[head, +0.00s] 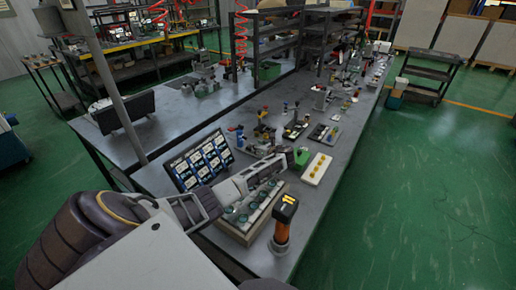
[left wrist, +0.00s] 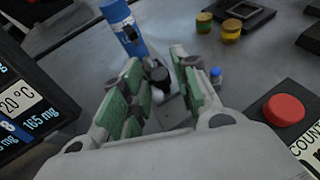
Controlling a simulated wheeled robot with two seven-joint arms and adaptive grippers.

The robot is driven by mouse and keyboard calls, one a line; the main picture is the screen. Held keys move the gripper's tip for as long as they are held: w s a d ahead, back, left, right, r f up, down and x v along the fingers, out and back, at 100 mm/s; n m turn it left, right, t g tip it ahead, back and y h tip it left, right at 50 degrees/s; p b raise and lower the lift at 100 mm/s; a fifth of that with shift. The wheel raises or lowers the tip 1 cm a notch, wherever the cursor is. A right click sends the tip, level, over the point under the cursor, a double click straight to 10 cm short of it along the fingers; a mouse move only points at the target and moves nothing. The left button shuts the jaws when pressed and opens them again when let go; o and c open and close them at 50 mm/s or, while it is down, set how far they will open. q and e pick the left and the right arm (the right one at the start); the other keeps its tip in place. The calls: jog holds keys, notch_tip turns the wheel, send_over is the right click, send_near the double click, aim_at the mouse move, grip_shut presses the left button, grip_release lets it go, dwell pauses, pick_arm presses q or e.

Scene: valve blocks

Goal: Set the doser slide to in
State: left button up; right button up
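My left gripper (head: 294,158) reaches over the bench, in from the left in the head view. In the left wrist view its green-padded fingers (left wrist: 156,78) are open. A black round knob (left wrist: 158,74) on a grey bar or block shows between and just beyond the fingers. It may be the doser slide's handle; I cannot tell whether the pads touch it. A blue cylinder (left wrist: 124,30) stands behind the left finger in the wrist view. The slide's track and position are largely hidden by the fingers. My right gripper is not in view.
A tilted display panel (head: 202,160) stands left of my arm. A box with several round green tops (head: 253,212) and an orange-and-black post (head: 284,222) are near. A red button (left wrist: 285,110) lies right of the gripper. A white panel with yellow buttons (head: 317,168) is beyond.

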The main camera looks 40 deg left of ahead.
pick_arm(q)
grip_shut()
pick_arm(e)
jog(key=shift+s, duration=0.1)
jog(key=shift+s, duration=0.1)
pick_arm(q)
jog(key=shift+a+p, duration=0.3)
jog(key=shift+a, duration=0.15)
jog(key=shift+s+a+p, duration=0.15)
jog(key=shift+a+p, duration=0.2)
jog(key=shift+a, duration=0.5)
jog(key=shift+r, duration=0.1)
jog(key=shift+o, duration=1.8)
grip_release()
jog(key=shift+a, duration=0.2)
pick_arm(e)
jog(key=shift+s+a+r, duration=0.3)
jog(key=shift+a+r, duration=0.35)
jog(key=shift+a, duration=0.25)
